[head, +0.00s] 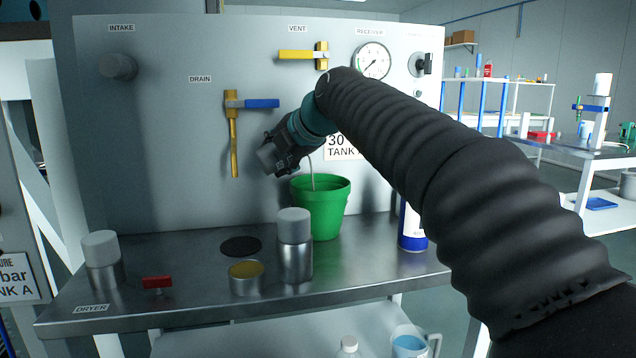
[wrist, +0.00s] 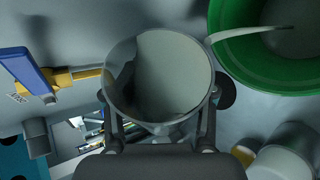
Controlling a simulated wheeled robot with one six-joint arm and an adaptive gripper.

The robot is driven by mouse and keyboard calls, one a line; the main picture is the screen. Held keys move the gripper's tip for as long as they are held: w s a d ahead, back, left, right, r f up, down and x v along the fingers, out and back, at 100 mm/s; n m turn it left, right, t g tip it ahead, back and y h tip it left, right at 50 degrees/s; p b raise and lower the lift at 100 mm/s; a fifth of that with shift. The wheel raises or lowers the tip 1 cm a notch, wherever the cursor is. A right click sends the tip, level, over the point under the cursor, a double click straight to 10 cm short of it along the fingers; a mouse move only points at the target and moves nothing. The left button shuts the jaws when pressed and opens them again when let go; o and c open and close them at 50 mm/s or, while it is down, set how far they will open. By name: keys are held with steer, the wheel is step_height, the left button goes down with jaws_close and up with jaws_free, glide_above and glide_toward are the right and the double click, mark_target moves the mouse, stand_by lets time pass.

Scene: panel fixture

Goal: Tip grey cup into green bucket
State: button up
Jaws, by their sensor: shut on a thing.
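My gripper (head: 285,148) is shut on the grey cup (head: 268,157), holding it in the air, tilted, above and left of the green bucket (head: 322,212). In the wrist view the cup (wrist: 160,124) sits between the two fingers of my gripper (wrist: 160,118), its round mouth showing pale grey contents. The bucket (wrist: 228,62) is at the upper right there. A thin pale strand (wrist: 240,32), which looks like a pour, runs from the cup's rim into the bucket; it also shows in the head view (head: 312,178). The bucket stands upright on the bench, with pale grey inside.
On the bench (head: 190,290) stand a grey-topped canister (head: 295,250), an open tin (head: 246,280), a left canister (head: 102,262) and a blue-white can (head: 411,228). A red handle (head: 157,282) sits at front left. The panel (head: 170,150) behind carries a blue-handled drain valve (head: 250,104).

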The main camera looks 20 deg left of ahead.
steer(key=shift+r+m+y, duration=0.3)
steer(key=shift+y, duration=0.1)
stand_by(0.9)
steer(key=shift+w+d+f+m+g+y+b, duration=0.45)
steer(key=shift+w+d+g+b, duration=0.2)
steer(key=shift+b, duration=0.2)
stand_by(1.1)
steer(key=shift+r+m+y+b, duration=0.35)
steer(key=shift+r+m+b, duration=0.1)
steer(key=shift+m, duration=0.1)
stand_by(1.0)
